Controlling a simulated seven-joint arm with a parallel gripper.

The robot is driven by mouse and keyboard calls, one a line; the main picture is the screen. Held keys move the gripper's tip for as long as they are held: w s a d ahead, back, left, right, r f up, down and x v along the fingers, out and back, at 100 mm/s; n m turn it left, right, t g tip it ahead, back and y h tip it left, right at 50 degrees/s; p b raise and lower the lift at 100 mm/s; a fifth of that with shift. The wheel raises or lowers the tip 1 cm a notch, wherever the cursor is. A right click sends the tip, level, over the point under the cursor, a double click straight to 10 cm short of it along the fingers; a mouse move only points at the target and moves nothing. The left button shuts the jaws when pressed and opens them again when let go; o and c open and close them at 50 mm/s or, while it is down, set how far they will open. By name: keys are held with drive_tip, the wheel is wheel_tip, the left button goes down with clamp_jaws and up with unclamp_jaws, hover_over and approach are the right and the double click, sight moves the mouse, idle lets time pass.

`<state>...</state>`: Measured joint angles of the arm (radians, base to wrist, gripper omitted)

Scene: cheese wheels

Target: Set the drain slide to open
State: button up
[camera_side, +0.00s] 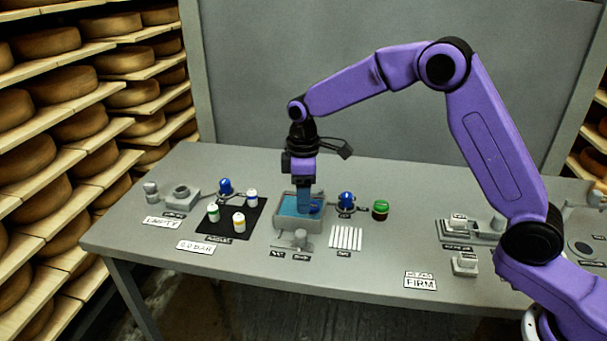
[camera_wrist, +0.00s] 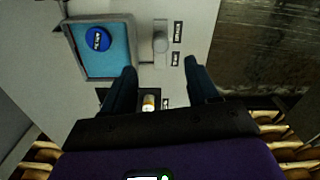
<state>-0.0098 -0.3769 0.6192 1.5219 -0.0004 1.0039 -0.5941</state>
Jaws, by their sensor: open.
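A small grey knob (camera_side: 300,238), which looks like the drain slide, stands at the front wall of a grey tank (camera_side: 275,213) of blue liquid. Two small dark labels lie by it, too small to read surely. The wrist view shows the knob (camera_wrist: 160,44) beside the tank (camera_wrist: 72,48), with two labels (camera_wrist: 177,32) along it. Which end the knob sits at is not clear. My gripper (camera_side: 304,208) points down over the tank in the side view. In the wrist view my gripper (camera_wrist: 160,64) has its fingers spread with nothing between them; the knob shows beyond the fingertips.
A blue lettered disc (camera_wrist: 98,39) shows in the tank. A black mat (camera_side: 222,226) with several capped vials lies left of the tank. A blue-domed part (camera_side: 346,200), a green-topped jar (camera_side: 380,210) and a white striped pad (camera_side: 345,238) stand right. The table front is mostly clear.

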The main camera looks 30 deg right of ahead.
wheel_tip(320, 180, up, 5)
drive_tip(key=shift+r, duration=0.1)
idle(0.6)
drive_tip(key=s+d+r, duration=0.1)
drive_tip(key=s+r, duration=0.1)
drive_tip(key=s, duration=1.7)
drive_tip(key=s+d+f, duration=0.1)
drive_tip(key=s+d, duration=0.4)
drive_tip(key=s, duration=0.4)
drive_tip(key=s+d+f+n, duration=0.1)
drive_tip(key=s+d, duration=0.4)
drive_tip(key=s, duration=0.4)
